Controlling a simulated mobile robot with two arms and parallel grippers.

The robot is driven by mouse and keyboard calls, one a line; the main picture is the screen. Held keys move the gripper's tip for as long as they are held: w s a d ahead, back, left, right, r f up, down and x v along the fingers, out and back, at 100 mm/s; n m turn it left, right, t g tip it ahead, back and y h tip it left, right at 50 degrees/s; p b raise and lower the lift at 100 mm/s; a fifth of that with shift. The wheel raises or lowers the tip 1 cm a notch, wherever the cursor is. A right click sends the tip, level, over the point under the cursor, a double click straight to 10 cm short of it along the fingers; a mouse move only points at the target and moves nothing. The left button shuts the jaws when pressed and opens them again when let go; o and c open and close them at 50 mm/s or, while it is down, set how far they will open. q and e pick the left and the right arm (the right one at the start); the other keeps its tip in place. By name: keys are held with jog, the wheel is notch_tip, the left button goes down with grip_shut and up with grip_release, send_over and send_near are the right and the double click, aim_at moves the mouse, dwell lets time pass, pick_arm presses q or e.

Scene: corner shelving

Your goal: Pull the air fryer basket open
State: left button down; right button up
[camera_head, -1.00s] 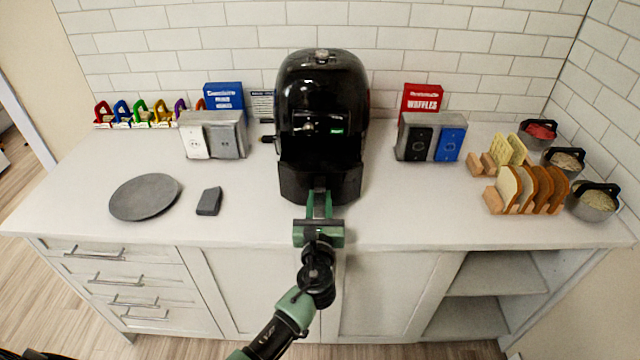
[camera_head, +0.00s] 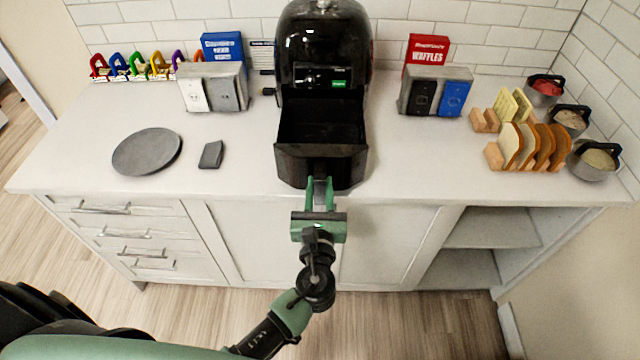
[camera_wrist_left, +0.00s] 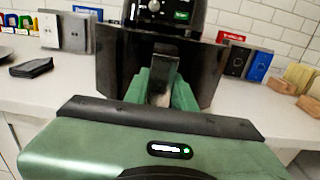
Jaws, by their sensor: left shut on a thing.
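The black air fryer (camera_head: 322,45) stands upright on the counter at the back middle. Its basket (camera_head: 320,165) is pulled out toward me, and its dark, empty-looking inside shows from above. My left gripper (camera_head: 319,190) is shut on the basket handle (camera_wrist_left: 162,83) at the basket's front, at the counter's front edge. In the left wrist view, the green fingers (camera_wrist_left: 160,90) stand on both sides of the handle, and the basket front (camera_wrist_left: 205,70) fills the middle. My right gripper is not in view.
A grey plate (camera_head: 147,151) and a small dark block (camera_head: 211,154) lie left on the counter (camera_head: 240,175). Switch boxes (camera_head: 213,88) flank the fryer. Bread slices (camera_head: 540,150) and pots (camera_head: 594,160) stand at the right. The counter beside the basket is clear.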

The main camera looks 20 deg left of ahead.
pick_arm(q)
jog(key=c, duration=1.2)
grip_release()
jog(key=shift+o, duration=0.2)
jog(key=shift+s+d+f, duration=0.15)
jog(key=shift+s, duration=0.15)
jog(key=b+v, duration=0.2)
jog(key=v, duration=0.5)
jog(key=shift+s, duration=0.1)
